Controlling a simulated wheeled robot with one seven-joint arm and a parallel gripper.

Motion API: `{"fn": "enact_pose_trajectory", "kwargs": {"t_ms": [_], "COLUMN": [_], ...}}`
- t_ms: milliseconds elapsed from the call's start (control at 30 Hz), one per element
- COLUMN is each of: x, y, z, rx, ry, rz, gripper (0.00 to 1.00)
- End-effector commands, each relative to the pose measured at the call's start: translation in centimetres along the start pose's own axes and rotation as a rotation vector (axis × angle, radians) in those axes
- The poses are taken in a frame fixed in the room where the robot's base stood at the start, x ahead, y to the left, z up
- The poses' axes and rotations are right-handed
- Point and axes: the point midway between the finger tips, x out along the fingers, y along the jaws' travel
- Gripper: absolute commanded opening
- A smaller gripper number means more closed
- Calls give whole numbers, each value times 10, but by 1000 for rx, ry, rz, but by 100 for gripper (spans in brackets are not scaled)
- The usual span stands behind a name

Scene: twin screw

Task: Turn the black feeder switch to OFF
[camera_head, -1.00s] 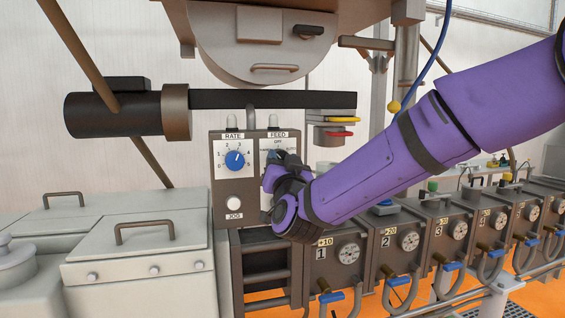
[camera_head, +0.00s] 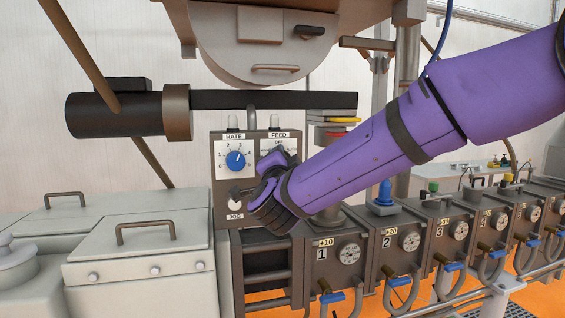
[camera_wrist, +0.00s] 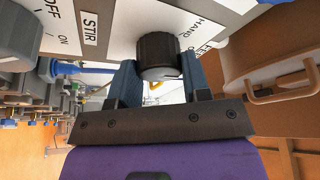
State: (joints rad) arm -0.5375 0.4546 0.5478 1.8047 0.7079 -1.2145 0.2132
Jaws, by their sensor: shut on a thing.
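The black feeder switch (camera_wrist: 158,52) is a round ribbed knob on a pale panel, below the word HAND in the wrist view. My gripper (camera_wrist: 160,77) has one blue finger on each side of it and is shut on it. Part of a label starting with O shows at the knob's right. Which position the knob points to cannot be told. In the head view, my gripper (camera_head: 272,163) covers the switch on the control box (camera_head: 221,185), below the FEED label (camera_head: 279,135).
The blue RATE dial (camera_head: 235,161) and the white JOG button (camera_head: 235,203) sit close to my gripper's left. A grey switch (camera_wrist: 16,38) beside a STIR label shows in the wrist view.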

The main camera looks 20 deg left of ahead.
Motion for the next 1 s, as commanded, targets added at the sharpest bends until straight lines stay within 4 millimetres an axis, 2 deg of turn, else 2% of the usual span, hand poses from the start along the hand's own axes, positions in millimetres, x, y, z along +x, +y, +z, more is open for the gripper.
{"fn": "enact_pose_trajectory", "kwargs": {"t_ms": [533, 567, 667, 1000], "x": [-1, -1, -1, -3], "y": [1, 1, 1, 0], "z": [1, 1, 1, 1], "rx": [24, 24, 24, 24], "ry": [-4, -4, -3, -2], "rz": [12, 12, 12, 10], "gripper": [20, 46, 69, 69]}}
